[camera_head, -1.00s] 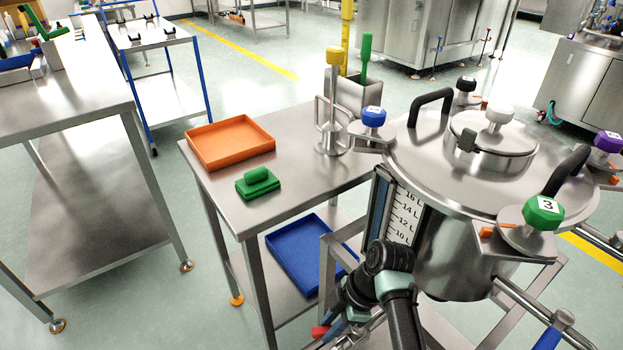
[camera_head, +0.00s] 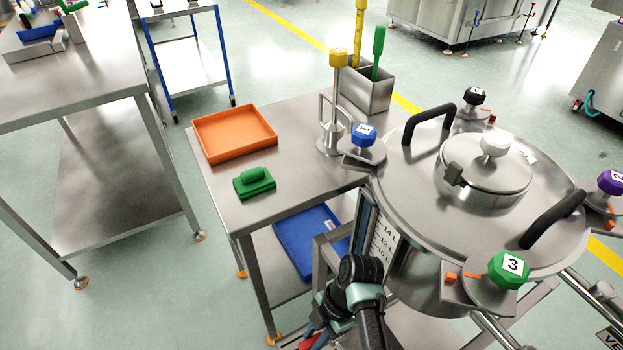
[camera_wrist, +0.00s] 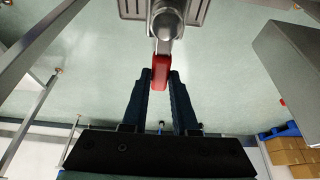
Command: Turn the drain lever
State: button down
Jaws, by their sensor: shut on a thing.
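The red drain lever (camera_wrist: 160,70) hangs below a metal outlet (camera_wrist: 166,24) in the wrist view, at the upper middle. My gripper (camera_wrist: 161,82) has its two dark fingers on either side of the lever's lower part and is shut on it. In the head view, a bit of red shows at the bottom edge beside the end of my arm, below the vessel. My gripper is mostly hidden there by my arm and the picture edge.
The steel vessel (camera_head: 430,275) with several numbered knobs stands at the right, on a frame. A steel table (camera_head: 220,200) beside it bears an orange tray (camera_head: 238,157) and a green scrubber (camera_head: 253,183). A blue tray (camera_head: 300,245) lies on its lower shelf.

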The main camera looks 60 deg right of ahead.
aim_at(314, 340)
dwell(0.5)
jog(key=c, duration=0.7)
grip_release()
jog(key=shift+r, duration=0.15)
notch_tip(314, 340, up, 10)
jog(key=shift+f+p, duration=0.1)
jog(key=shift+p, duration=0.8)
